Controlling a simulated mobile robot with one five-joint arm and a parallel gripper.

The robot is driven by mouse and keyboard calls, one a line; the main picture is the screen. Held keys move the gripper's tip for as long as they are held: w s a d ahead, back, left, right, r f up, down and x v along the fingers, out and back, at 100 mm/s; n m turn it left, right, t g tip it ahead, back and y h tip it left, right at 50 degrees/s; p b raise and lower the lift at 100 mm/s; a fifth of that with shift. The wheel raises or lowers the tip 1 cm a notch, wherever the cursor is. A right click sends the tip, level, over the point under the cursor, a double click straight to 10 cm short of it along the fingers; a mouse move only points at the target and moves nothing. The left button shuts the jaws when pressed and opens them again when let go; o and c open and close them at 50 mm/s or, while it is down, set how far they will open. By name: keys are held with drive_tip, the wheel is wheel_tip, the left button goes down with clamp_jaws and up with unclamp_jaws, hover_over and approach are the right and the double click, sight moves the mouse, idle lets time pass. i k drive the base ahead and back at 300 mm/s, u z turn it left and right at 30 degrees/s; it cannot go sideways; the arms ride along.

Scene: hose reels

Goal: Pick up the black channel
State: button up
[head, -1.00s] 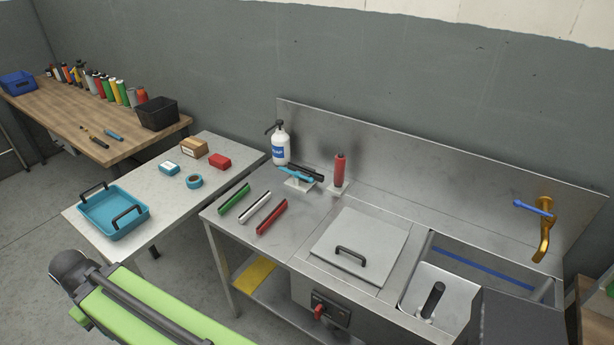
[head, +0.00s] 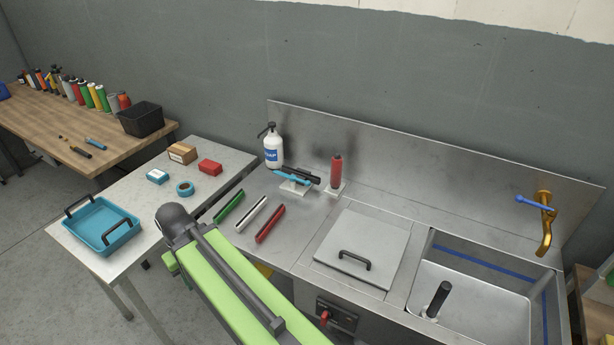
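The black channel (head: 311,175) is a dark bar on the steel worktop, to the right of the white soap bottle. It lies close beside a blue bar (head: 288,178), on or just behind a small white stand (head: 296,188). The blue bar partly covers it from this side, and I cannot tell whether the two touch. My green and grey arm crosses the lower middle of the view, but my gripper does not show.
Green (head: 229,206), white (head: 251,214) and red (head: 270,223) channels lie in front on the worktop. A soap bottle (head: 273,152) and a red bottle (head: 336,172) stand close to the black channel. A lidded panel (head: 360,243) and sink are at right; a blue tray (head: 134,228) is at left.

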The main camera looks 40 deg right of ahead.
sight(313, 179)
drive_tip(key=i, duration=1.5)
